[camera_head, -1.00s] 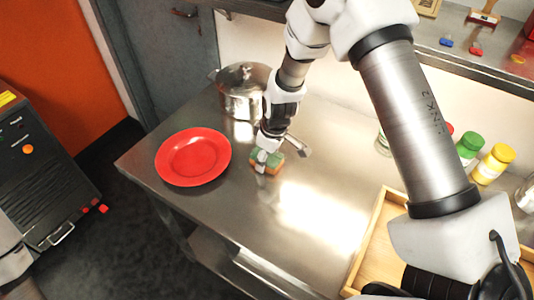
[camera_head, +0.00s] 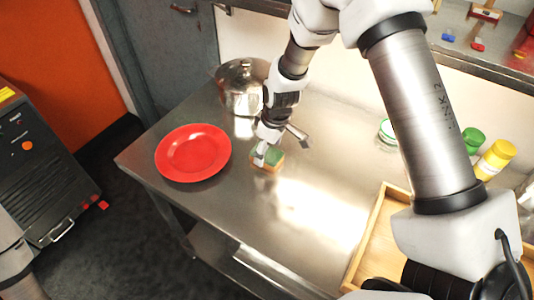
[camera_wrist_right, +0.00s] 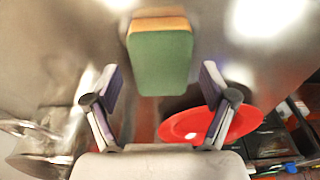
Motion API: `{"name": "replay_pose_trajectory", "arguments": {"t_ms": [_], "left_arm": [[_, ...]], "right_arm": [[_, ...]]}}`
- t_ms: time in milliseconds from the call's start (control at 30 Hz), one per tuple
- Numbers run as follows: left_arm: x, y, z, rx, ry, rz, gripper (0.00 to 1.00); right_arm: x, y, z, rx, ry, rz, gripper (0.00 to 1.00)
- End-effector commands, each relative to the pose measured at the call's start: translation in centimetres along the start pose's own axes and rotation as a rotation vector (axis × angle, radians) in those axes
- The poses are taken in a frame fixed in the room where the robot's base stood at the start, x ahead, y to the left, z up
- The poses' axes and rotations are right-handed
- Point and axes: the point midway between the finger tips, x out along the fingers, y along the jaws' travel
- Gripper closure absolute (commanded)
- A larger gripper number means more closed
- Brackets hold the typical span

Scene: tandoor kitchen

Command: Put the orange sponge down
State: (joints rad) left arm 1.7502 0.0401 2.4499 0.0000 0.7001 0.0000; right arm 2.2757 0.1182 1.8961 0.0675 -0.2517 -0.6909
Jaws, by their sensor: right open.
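The orange sponge (camera_head: 268,167) has a green top layer and lies on the steel table beside the red plate. In the right wrist view the sponge (camera_wrist_right: 160,56) shows its green face and a strip of its orange side. My right gripper (camera_head: 262,157) is at the sponge in the head view, partly overlapping it. In the right wrist view the fingers of my right gripper (camera_wrist_right: 160,85) are spread, with a gap on each side of the sponge. My left gripper is not in view; only a bit of my left arm shows at the lower left.
A red plate (camera_head: 193,153) lies to the left of the sponge. A lidded steel pot (camera_head: 242,88) stands behind. A wooden tray (camera_head: 366,238) and jars, including a yellow-capped one (camera_head: 496,158), are at the right. The table's front middle is clear.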

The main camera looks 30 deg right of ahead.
Motion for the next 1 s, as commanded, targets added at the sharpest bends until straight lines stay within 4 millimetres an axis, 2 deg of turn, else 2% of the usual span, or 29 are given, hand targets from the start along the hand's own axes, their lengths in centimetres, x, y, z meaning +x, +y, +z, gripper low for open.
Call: {"name": "replay_pose_trajectory", "arguments": {"t_ms": [200,300,400,533,1000], "left_arm": [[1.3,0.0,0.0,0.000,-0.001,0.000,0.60],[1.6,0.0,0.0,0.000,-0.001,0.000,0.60],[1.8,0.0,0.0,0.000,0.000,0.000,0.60],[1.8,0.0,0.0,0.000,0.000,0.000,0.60],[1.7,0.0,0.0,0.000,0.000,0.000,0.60]], "right_arm": [[-5.7,0.0,0.0,-0.001,0.005,0.003,0.16],[-7.8,0.0,0.0,-0.001,0.003,0.002,0.16],[-9.2,0.0,0.0,0.000,0.002,0.001,0.16],[-9.8,0.0,0.1,0.001,-0.001,-0.001,0.16],[-9.8,0.0,0.0,0.000,-0.001,0.000,0.16]]}}
